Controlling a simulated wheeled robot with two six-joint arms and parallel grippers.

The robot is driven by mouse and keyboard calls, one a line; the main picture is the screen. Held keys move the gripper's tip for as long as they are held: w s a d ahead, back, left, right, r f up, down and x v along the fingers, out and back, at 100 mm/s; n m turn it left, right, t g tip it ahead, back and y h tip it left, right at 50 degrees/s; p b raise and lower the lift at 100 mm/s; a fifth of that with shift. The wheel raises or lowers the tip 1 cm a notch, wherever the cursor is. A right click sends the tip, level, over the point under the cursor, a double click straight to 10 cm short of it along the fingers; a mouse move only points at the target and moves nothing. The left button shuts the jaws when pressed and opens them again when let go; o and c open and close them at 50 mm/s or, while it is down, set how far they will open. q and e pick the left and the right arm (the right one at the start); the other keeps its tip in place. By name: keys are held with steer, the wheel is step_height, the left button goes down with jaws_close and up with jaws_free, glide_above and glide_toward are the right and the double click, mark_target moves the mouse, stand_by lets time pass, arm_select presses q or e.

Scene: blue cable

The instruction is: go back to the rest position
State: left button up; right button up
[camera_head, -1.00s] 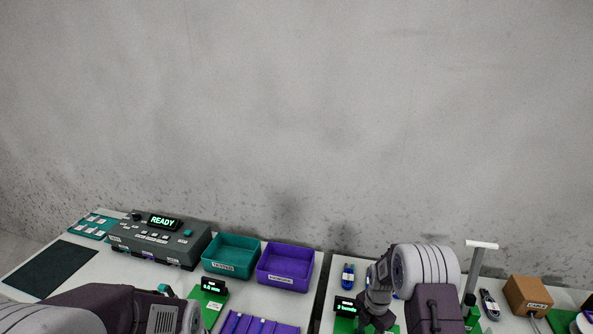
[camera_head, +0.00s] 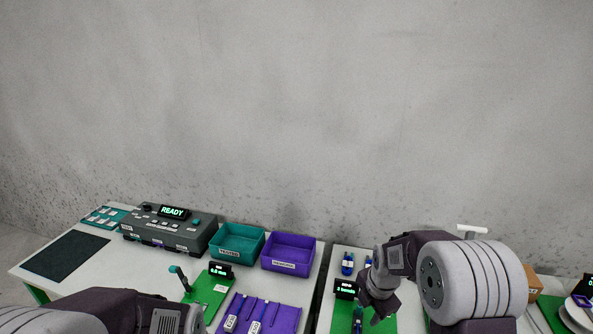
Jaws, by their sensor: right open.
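My right gripper (camera_head: 378,308) hangs over the green mat (camera_head: 345,318) on the right table, pointing down. It is open, and I see nothing between its fingers. A dark piece with blue and green parts (camera_head: 357,321) stands on the mat just below and left of it.
On the left table stand a grey tester reading READY (camera_head: 172,230), a teal bin (camera_head: 237,243), a purple bin (camera_head: 289,251) and a purple slotted tray (camera_head: 262,316). A small display (camera_head: 346,289) stands beside my right gripper. A brown box (camera_head: 533,288) is partly hidden by my right arm.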

steer(key=s+a+m+g, duration=0.1)
steer(key=s+m, duration=1.6)
steer(key=m, duration=0.6)
steer(key=shift+s+a+b, duration=0.3)
steer(key=shift+s+b, duration=0.05)
steer(key=shift+b, duration=0.1)
